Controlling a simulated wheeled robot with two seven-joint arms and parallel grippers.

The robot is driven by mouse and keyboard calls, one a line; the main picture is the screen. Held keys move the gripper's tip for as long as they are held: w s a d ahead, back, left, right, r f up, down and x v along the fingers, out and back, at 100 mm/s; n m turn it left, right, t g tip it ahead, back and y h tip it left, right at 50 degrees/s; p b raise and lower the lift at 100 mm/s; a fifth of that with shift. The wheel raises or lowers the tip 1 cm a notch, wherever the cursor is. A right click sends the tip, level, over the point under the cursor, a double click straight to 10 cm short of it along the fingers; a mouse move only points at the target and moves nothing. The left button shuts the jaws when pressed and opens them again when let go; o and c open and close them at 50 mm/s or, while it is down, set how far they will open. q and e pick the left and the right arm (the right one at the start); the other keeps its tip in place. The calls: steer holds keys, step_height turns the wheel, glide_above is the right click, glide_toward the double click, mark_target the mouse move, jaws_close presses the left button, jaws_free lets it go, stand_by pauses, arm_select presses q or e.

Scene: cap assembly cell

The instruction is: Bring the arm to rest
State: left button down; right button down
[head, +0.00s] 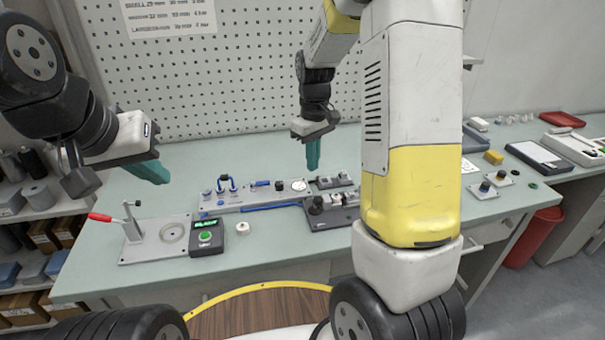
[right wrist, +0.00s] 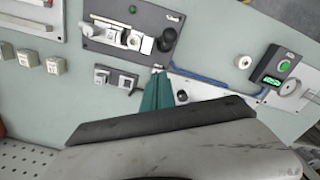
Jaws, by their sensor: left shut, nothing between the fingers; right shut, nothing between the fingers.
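My left gripper (head: 155,173) has teal fingers and hangs in the air at the left of the head view, above the bench and behind the red-handled press. It is shut and empty. My right gripper (head: 312,155) points down above the back of the bench, behind the row of fixtures. Its teal fingers are shut with nothing between them. In the right wrist view the fingers (right wrist: 160,92) show near the edge of the dark grey fixture. My right arm covers part of the bench in the head view.
The bench (head: 270,265) carries a lever press plate (head: 150,243), a box with a green button (head: 207,236), a white cap (head: 243,228), a light rail fixture (head: 250,193) and a dark fixture (head: 325,217). A pegboard (head: 220,80) stands behind. A red bin (head: 530,240) is at right.

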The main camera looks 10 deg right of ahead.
steer(key=shift+r, duration=0.1)
steer(key=s+a+r+m+t+y, duration=0.1)
steer(key=s+r+m+t, duration=0.2)
steer(key=s+r, duration=0.4)
steer(key=s+a+r+m+t+y, duration=0.1)
steer(key=s+r+m+t, duration=0.1)
steer(key=s+r, duration=0.6)
steer(key=s+t, duration=0.1)
steer(key=s, duration=0.5)
steer(key=shift+s+a+m, duration=0.15)
steer(key=shift+s+m, duration=0.1)
steer(key=shift+m, duration=0.15)
steer(key=shift+w, duration=0.1)
